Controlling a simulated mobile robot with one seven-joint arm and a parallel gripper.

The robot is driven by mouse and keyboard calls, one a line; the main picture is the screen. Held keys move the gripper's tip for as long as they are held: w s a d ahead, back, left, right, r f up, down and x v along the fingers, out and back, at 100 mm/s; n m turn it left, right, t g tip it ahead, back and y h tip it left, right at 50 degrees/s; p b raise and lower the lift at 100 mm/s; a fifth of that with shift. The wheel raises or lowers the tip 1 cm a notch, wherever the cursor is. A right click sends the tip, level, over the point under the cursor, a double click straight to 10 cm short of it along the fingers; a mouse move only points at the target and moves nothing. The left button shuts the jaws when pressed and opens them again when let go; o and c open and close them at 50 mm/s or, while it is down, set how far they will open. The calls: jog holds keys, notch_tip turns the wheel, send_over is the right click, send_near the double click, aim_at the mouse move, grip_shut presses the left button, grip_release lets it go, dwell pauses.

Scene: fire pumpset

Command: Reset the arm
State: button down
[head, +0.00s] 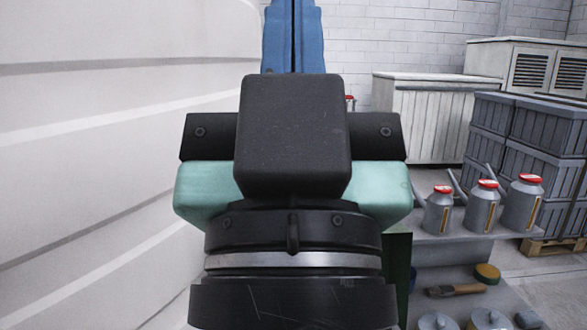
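My gripper (292,180) fills the middle of the head view, seen from behind. It has a pale green body, dark side pieces, a black block on top and a dark round wrist with a silver ring below. It points away from me, and its fingers are hidden behind the black block, so I cannot tell whether it is open or shut. No held thing shows.
A large white ribbed surface (90,130) stands close on the left. A tall blue thing (276,40) rises behind my gripper. On the right, a grey shelf (425,247) bears several red-capped cans (482,210); grey crates (500,125) and cabinets (425,115) stand behind.

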notch_tip(320, 180, up, 14)
jog(key=p, duration=1.1)
jog(key=c, duration=1.5)
grip_release()
jog(key=shift+f, duration=0.1)
jog(key=shift+c, duration=0.2)
